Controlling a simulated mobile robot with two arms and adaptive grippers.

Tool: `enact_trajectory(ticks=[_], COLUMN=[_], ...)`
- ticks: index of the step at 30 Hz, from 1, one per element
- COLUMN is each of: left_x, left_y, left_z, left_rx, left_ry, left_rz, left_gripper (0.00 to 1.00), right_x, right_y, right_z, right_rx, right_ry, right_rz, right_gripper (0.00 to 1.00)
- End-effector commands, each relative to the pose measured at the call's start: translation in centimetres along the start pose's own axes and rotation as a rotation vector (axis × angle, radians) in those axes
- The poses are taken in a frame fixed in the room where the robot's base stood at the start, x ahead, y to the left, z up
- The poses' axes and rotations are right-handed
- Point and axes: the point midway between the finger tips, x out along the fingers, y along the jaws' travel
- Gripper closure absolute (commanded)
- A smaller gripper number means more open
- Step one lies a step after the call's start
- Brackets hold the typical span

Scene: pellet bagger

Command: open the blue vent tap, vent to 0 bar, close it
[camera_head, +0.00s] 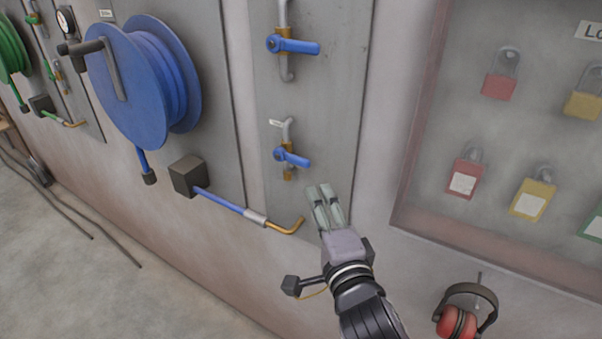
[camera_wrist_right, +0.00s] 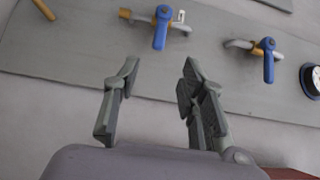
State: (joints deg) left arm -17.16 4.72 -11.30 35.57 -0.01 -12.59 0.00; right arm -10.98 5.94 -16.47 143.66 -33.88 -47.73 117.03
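Two blue-handled taps sit on the grey wall panel: an upper tap (camera_head: 300,46) and a lower tap (camera_head: 294,157) with a small tag above it. The tag is too small to read. Both handles lie crosswise to their vertical pipes. In the right wrist view the lower tap (camera_wrist_right: 162,28) is at top middle and the upper tap (camera_wrist_right: 268,62) at right. My right gripper (camera_head: 321,190) is open and empty, below and right of the lower tap, apart from it. Its spread fingers (camera_wrist_right: 161,70) point toward the panel. My left gripper is out of view.
A pressure gauge (camera_wrist_right: 312,80) is cut off at the wrist view's right edge, its reading illegible. Left of the taps are a blue hose reel (camera_head: 138,95) and a lance with a brass tip (camera_head: 287,229). A padlock cabinet (camera_head: 405,190) and red ear defenders (camera_head: 457,322) are to the right.

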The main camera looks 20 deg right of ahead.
Motion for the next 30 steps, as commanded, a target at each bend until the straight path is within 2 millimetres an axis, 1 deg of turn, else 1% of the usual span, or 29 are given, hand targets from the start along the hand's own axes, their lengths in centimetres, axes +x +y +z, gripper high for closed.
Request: enact_trajectory(ticks=[1, 4, 6, 12, 15, 18, 21, 24, 30], left_x=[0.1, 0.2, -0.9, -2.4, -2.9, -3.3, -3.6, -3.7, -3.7], left_y=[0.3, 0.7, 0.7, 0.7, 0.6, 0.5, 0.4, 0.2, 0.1], left_z=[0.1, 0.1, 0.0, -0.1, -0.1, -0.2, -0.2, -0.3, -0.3], left_rx=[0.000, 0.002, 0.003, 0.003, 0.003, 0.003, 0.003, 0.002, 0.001], left_ry=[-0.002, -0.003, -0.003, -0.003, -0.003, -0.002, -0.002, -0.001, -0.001], left_rz=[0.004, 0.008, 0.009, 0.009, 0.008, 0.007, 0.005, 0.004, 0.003], left_gripper=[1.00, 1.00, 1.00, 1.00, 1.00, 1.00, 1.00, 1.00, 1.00], right_x=[1.1, 3.0, 4.7, 9.0, 10.9, 12.4, 13.4, 14.0, 14.3], right_y=[0.0, -0.1, -0.4, -0.4, -0.3, -0.2, -0.1, 0.0, 0.1], right_z=[0.1, 0.0, 0.0, -0.1, 0.0, 0.0, 0.0, 0.1, 0.0], right_rx=[-0.004, -0.005, -0.007, -0.007, -0.006, -0.006, -0.004, -0.002, -0.002], right_ry=[-0.002, 0.000, -0.001, 0.001, 0.000, 0.001, 0.000, -0.001, -0.001], right_rz=[-0.003, -0.004, 0.001, 0.002, 0.002, 0.003, 0.002, 0.003, 0.003], right_gripper=[0.62, 0.62, 0.62, 0.62, 0.62, 0.62, 0.62, 0.62, 0.62])
